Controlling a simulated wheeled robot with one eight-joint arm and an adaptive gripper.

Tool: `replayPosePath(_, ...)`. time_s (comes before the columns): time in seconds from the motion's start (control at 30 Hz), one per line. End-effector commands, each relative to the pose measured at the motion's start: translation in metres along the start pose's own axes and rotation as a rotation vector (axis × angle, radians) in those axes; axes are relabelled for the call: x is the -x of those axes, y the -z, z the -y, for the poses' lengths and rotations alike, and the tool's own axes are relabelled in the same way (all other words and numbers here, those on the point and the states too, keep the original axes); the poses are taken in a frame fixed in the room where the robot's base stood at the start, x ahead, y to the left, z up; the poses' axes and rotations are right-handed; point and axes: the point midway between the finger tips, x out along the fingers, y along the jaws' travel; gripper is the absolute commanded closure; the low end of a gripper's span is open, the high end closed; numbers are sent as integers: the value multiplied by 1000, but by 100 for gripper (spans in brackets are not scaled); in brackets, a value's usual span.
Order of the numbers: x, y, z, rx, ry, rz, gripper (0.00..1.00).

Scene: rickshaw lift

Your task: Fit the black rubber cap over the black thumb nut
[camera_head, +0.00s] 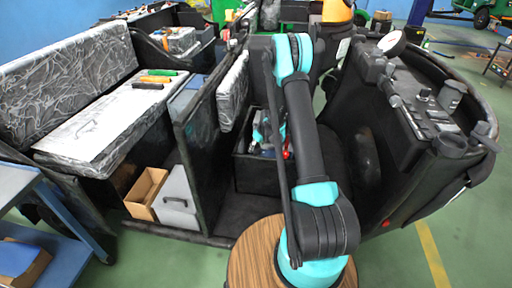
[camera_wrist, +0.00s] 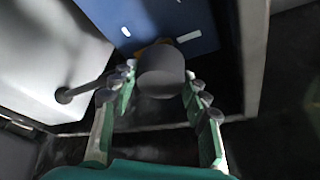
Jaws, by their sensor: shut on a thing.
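In the wrist view the green fingers of my gripper (camera_wrist: 160,88) are closed on the sides of a short, dark grey cylinder, which looks like the black rubber cap (camera_wrist: 162,72). Its rounded side and end face the camera; its opening is hidden. To the left, a small dark round knob (camera_wrist: 64,96) sits on the end of a thin rod; I cannot tell whether it is the thumb nut. No thumb nut can be made out with certainty in either view.
The wrist view shows a pale rounded box (camera_wrist: 50,50) at left, a blue panel (camera_wrist: 160,20) ahead and a grey edge (camera_wrist: 254,50) at right. The head view shows the rickshaw's padded bench (camera_head: 105,120), a dark bin (camera_head: 255,172) and a dashboard (camera_head: 425,115).

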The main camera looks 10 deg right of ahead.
Motion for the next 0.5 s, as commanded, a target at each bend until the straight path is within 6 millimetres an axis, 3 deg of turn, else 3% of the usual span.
replayPosePath(0.5, -9, -4, 0, 0, 0, 0, 74)
